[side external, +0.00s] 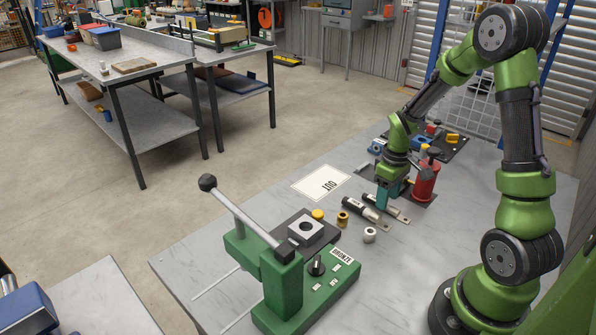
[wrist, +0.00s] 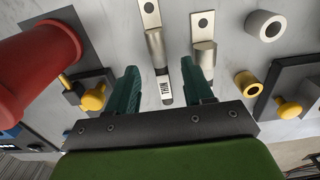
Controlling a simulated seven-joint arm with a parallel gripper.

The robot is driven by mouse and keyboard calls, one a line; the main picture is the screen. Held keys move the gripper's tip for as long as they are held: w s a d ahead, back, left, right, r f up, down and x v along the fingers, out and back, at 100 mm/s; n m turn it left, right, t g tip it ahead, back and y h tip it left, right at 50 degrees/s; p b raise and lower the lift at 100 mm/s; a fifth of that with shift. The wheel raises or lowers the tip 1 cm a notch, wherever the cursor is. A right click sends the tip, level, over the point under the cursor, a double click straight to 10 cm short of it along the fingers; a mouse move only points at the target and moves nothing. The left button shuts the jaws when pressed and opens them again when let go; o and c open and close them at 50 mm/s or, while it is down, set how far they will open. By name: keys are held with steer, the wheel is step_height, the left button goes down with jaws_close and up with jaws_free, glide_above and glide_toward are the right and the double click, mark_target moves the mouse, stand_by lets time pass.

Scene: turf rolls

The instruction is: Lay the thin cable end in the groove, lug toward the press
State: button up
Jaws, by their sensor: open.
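The thin cable end, labelled THIN (wrist: 165,90), has a flat holed metal lug and a dark sleeve. It lies on the grey table, lug pointing away from my gripper in the wrist view; in the side view, its lug (side external: 402,219) points lower right. My gripper (wrist: 160,78) is open, one teal finger on each side of the thin sleeve, with a wider gap on the left. In the side view, my gripper (side external: 384,205) is low over the cable ends. A thicker cable end (wrist: 204,55) lies close on the right, partly behind the right finger. I cannot make out the groove.
A green lever press (side external: 283,280) stands at the front. Brass (side external: 342,219) and white (side external: 369,235) rings lie between it and the cable ends. A red cylinder (side external: 426,182) stands close behind my gripper. The table is clear around the OUT card (side external: 321,183).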

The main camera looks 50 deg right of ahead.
step_height(320, 180, down, 2)
steer(key=shift+f, duration=0.1)
jaws_close()
stand_by(0.5)
